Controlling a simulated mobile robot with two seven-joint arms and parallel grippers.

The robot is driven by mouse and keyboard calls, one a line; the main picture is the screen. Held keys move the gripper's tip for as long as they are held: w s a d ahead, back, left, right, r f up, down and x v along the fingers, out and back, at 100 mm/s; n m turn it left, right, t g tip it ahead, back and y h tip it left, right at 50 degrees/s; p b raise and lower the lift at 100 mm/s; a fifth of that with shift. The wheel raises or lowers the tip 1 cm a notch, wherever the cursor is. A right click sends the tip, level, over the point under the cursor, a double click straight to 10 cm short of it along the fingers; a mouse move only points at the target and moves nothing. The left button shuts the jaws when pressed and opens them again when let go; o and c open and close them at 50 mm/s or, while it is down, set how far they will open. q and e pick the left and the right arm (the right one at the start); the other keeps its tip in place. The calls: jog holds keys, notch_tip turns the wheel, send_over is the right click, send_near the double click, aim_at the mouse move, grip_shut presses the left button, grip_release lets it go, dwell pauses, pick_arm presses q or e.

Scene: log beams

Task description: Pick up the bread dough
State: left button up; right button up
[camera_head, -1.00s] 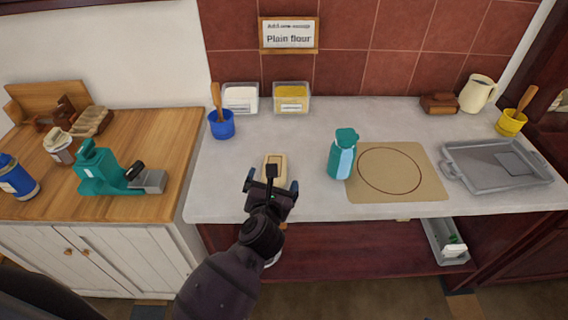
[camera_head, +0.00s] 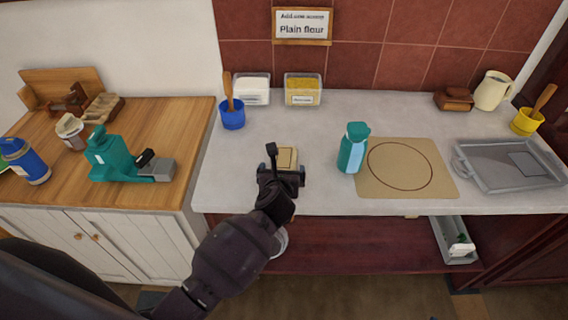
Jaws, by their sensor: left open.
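The bread dough is probably the small pale tan block (camera_head: 288,155) on the light counter (camera_head: 330,195), left of the teal bottle. My left gripper (camera_head: 281,172) is open at the near side of the block and overlaps its front part in the view. The gripper hides the block's near edge, and I cannot tell whether it touches the block. My right gripper is not in view.
A teal bottle (camera_head: 353,148) stands right of the block, beside a tan mat (camera_head: 447,187) with a circle. A grey tray (camera_head: 510,180) is at the right. A blue pot (camera_head: 232,119) and clear tubs (camera_head: 303,90) stand behind. Counter between them is free.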

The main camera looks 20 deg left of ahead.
aim_at(283, 165)
pick_arm(q)
jog(key=shift+x, duration=2.05)
jog(key=shift+r, duration=0.1)
jog(key=c, duration=1.2)
